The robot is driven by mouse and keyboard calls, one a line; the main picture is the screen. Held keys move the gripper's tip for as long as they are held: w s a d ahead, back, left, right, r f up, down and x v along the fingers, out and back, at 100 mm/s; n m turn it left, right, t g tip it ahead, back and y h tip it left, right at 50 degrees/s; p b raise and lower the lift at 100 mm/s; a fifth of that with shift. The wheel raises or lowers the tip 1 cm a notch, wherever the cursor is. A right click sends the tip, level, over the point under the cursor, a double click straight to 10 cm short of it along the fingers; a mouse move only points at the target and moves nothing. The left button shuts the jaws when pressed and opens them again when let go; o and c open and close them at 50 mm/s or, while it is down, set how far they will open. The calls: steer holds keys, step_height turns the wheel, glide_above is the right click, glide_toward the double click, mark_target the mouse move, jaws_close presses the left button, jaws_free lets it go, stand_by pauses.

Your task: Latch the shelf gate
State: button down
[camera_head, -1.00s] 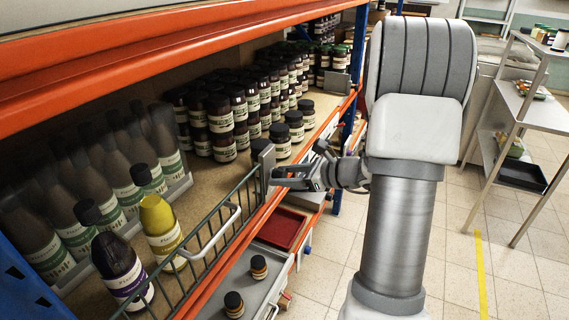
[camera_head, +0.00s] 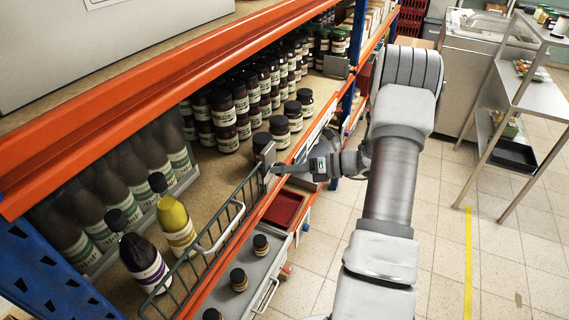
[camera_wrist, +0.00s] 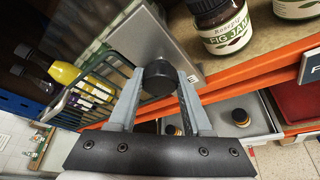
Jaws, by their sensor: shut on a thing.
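The shelf gate is a green wire basket-like panel (camera_head: 238,205) along the shelf's front edge, standing upright; it also shows in the wrist view (camera_wrist: 84,97). Its near end reaches the bottom left, and its far end meets a grey metal plate (camera_head: 266,153). In the wrist view this plate (camera_wrist: 165,45) carries a round black knob (camera_wrist: 158,76). My gripper (camera_wrist: 160,88) has its two fingers on either side of the knob, shut on it. In the head view my gripper (camera_head: 277,169) is at the plate, and the knob is hidden. Whether the latch is engaged cannot be told.
A yellow-sleeved bottle (camera_head: 176,224) and a purple-labelled bottle (camera_head: 143,262) stand behind the gate. Dark jars (camera_head: 279,130) crowd the shelf beyond the plate. A grey tray (camera_head: 252,274) with small jars sits below. The aisle floor at right is clear.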

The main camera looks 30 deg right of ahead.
steer(key=shift+w+a+r+m+p, duration=0.1)
steer(key=shift+m+p, duration=0.25)
steer(key=shift+m, duration=0.15)
steer(key=shift+y, duration=0.3)
steer(key=shift+c, duration=1.7)
jaws_free()
steer(key=shift+a, duration=0.1)
steer(key=b+v, duration=0.2)
steer(key=v, duration=1.5)
steer(key=shift+d+b, duration=0.3)
steer(key=shift+b, duration=0.1)
